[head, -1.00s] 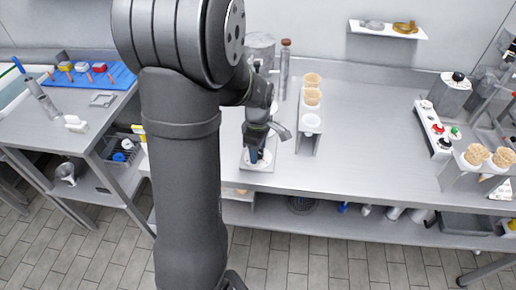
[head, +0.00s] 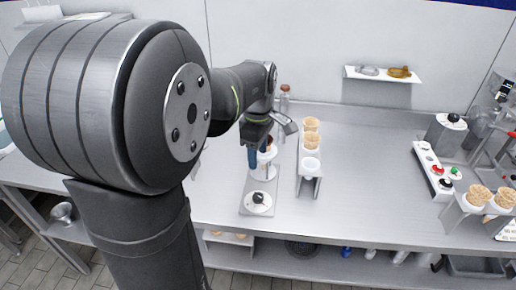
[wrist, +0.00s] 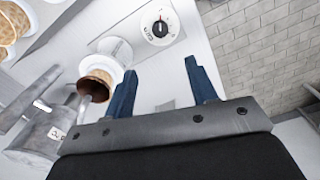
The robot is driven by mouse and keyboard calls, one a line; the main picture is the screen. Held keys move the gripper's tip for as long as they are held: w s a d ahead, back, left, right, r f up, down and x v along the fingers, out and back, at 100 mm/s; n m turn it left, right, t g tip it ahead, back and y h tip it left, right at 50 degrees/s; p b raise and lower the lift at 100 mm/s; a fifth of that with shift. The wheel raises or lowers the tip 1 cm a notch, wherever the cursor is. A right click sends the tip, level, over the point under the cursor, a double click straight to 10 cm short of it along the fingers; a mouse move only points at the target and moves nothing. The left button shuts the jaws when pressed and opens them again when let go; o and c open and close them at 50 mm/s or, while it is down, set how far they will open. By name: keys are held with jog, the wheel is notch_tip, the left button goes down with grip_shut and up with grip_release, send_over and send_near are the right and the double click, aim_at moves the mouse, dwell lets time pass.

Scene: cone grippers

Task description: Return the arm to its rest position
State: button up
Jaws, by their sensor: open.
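My gripper (head: 258,161) is open, its blue fingers pointing down, at the small stand on the worktop. In the wrist view my gripper (wrist: 162,72) has two separated blue fingers with nothing between them. A brown-rimmed cone (wrist: 98,84) sits in a white holder left of the fingers, apart from them as far as I can tell. In the head view the fingers partly hide the cone and its holder. The stand's base plate (head: 246,205) carries a black knob (head: 258,197), which also shows as a dial knob (wrist: 160,28) in the wrist view.
A rack (head: 309,187) with two wafer cones and an empty cup stands just right. A metal jug (wrist: 50,122) is close to my gripper in the wrist view. A button panel (head: 432,170) is farther right. The worktop (head: 370,190) between is clear.

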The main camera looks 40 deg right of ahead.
aim_at(258, 196)
jog(key=shift+r, duration=0.55)
jog(key=shift+f, duration=0.1)
notch_tip(258, 196, down, 17)
jog(key=shift+f, duration=0.2)
dwell(0.5)
jog(key=shift+r, duration=0.1)
